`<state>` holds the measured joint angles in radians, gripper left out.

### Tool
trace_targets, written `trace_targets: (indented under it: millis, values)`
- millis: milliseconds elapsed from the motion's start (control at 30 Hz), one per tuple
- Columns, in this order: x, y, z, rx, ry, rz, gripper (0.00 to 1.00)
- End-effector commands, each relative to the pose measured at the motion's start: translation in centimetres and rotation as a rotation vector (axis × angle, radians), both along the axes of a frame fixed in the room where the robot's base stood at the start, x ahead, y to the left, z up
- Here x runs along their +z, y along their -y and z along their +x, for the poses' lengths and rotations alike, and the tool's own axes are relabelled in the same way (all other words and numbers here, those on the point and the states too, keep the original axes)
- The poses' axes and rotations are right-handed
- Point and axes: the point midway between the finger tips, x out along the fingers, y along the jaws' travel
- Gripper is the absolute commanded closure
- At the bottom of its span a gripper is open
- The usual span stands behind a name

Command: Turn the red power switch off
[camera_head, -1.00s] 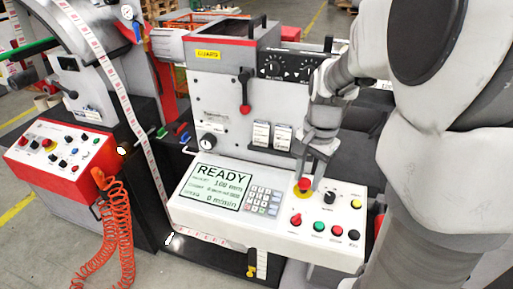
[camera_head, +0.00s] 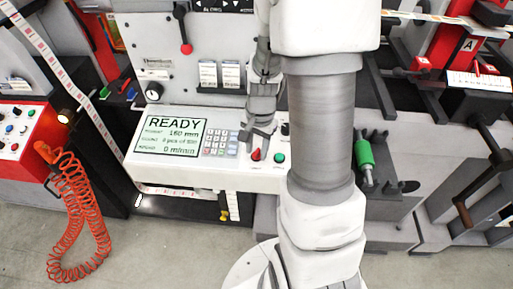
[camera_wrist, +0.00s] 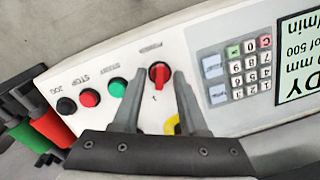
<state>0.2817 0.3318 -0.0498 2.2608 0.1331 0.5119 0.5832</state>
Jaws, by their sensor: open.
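The red power switch (camera_head: 256,155) is a small rotary knob on the white control panel (camera_head: 190,177), right of the keypad. In the wrist view the red knob (camera_wrist: 159,75) sits under an upside-down label, with its grip bar close to vertical and a "1" mark beside it. My gripper (camera_head: 260,134) is open and points down at the panel. In the wrist view its two fingers (camera_wrist: 158,84) stand either side of the knob, with visible gaps. I cannot tell how far above the panel the fingertips are.
The green start button (camera_wrist: 117,87), red stop button (camera_wrist: 90,97) and black jog button (camera_wrist: 66,105) stand in a row beside the switch. The yellow emergency-stop ring (camera_wrist: 172,125) is mostly hidden by my gripper. The keypad (camera_head: 219,142) and READY display (camera_head: 170,135) lie left.

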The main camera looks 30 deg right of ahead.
Motion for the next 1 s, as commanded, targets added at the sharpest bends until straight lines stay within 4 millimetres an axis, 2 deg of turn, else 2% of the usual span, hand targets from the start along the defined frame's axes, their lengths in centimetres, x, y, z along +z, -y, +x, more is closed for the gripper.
trace_targets:
  millis: [133,167,367,400,767,1000]
  values:
    - [0.01,-0.01,-0.01,0.000,0.000,0.000,0.57]
    - [0.02,-0.01,-0.01,0.000,0.000,0.000,0.61]
    - [0.03,-0.01,-0.01,0.000,0.000,0.000,0.97]
    - [0.03,-0.01,-0.01,0.000,0.000,0.000,1.00]
    - [0.04,-0.01,0.00,0.005,-0.001,-0.001,1.00]
    - [0.01,-0.03,0.04,0.074,-0.006,-0.009,1.00]
